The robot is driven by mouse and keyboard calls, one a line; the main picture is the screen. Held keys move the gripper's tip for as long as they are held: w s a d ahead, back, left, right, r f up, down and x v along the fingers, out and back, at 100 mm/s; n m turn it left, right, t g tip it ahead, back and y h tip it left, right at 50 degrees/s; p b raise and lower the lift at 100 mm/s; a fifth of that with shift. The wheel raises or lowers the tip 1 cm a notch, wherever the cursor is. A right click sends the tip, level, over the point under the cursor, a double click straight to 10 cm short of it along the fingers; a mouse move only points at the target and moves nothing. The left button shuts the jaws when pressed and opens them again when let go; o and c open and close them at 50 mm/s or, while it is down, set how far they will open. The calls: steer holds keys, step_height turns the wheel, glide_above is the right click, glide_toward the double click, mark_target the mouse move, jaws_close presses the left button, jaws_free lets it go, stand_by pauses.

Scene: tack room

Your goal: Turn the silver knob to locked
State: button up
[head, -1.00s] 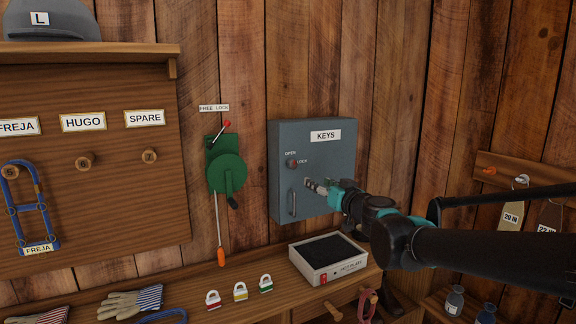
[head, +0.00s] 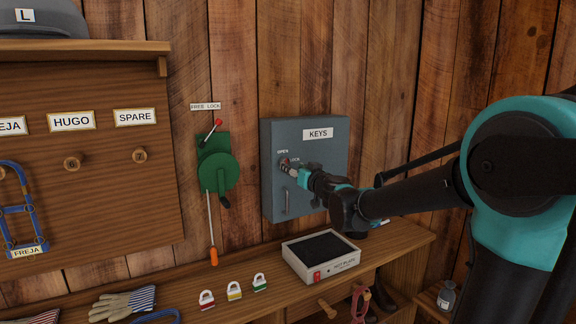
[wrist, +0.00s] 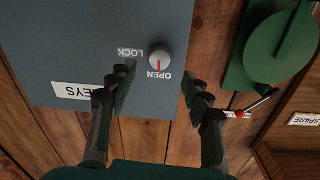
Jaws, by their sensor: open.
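The silver knob (wrist: 159,53) sits on the face of the grey key cabinet (wrist: 60,40), which reads KEYS. In the wrist view, which is upside down, the knob's red line points at the word OPEN; LOCK is printed to its side. My gripper (wrist: 157,80) is open, with its fingers spread to either side of the knob's line and nothing between the pads. The knob looks a little beyond the fingertips; I cannot tell if they touch it. In the head view my gripper (head: 301,172) is close in front of the knob and partly hides it.
A green hand-crank (head: 217,172) with a red-tipped lever is on the wall left of the cabinet. A white-sided box with a dark top (head: 321,255) stands on the bench (head: 405,245) below. Small padlocks (head: 233,291) lie left of it. The cabinet's handle (head: 287,201) is below the knob.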

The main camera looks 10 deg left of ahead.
steer(key=shift+x, duration=2.6)
jaws_close()
